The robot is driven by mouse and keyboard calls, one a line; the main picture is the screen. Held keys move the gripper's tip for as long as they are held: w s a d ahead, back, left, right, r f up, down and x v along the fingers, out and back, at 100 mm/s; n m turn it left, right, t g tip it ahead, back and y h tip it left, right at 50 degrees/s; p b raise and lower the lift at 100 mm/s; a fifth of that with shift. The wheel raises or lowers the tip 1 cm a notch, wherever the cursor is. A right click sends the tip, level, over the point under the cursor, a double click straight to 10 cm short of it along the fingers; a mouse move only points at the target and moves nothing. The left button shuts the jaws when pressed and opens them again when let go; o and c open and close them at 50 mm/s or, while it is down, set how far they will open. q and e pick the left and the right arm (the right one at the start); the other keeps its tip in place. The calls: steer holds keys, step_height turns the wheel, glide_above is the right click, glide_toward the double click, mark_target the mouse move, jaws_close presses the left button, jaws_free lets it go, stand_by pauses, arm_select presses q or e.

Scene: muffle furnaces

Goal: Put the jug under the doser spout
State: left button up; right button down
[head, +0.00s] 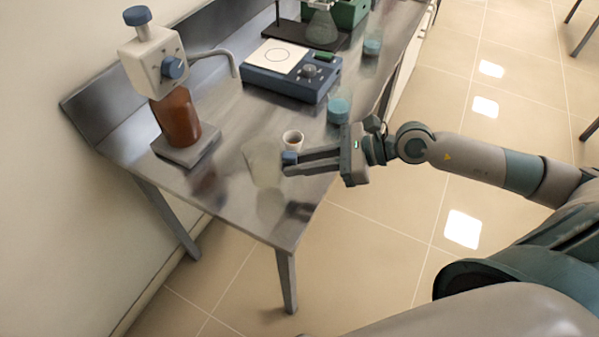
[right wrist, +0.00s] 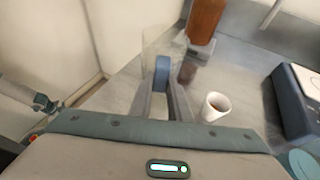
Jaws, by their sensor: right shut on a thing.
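The jug (head: 263,163) is clear and has a blue handle (head: 289,158). It is at the near end of the steel bench, and its outline is faint. My right gripper (head: 291,163) is shut on the handle. The jug (right wrist: 160,42) also shows ahead of the fingers in the right wrist view. I cannot tell whether its base touches the bench. The doser (head: 155,55) has a white head on a brown bottle (head: 175,118). Its curved spout (head: 231,62) points right, beyond the jug. My left gripper is not visible.
A small white cup (head: 292,140) with brown contents stands close beside the jug and gripper. A blue hotplate-like device (head: 293,72), a teal-blue container (head: 339,109) and a flask (head: 322,27) stand farther back. The bench's front edge is under my right gripper.

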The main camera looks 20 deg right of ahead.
steer(key=shift+f, duration=0.2)
step_height(320, 180, down, 3)
steer(key=shift+r, duration=0.1)
steer(key=shift+f, duration=0.4)
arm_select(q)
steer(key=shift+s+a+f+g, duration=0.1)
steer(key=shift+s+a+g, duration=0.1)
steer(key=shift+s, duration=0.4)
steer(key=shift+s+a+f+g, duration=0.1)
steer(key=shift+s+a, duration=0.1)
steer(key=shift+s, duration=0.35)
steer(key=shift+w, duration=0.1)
arm_select(e)
steer(key=shift+f, duration=0.15)
steer(key=c, duration=1.7)
jaws_free()
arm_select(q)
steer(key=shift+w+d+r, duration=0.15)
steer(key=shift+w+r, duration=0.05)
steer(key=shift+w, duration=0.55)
arm_select(e)
steer(key=shift+o, duration=0.2)
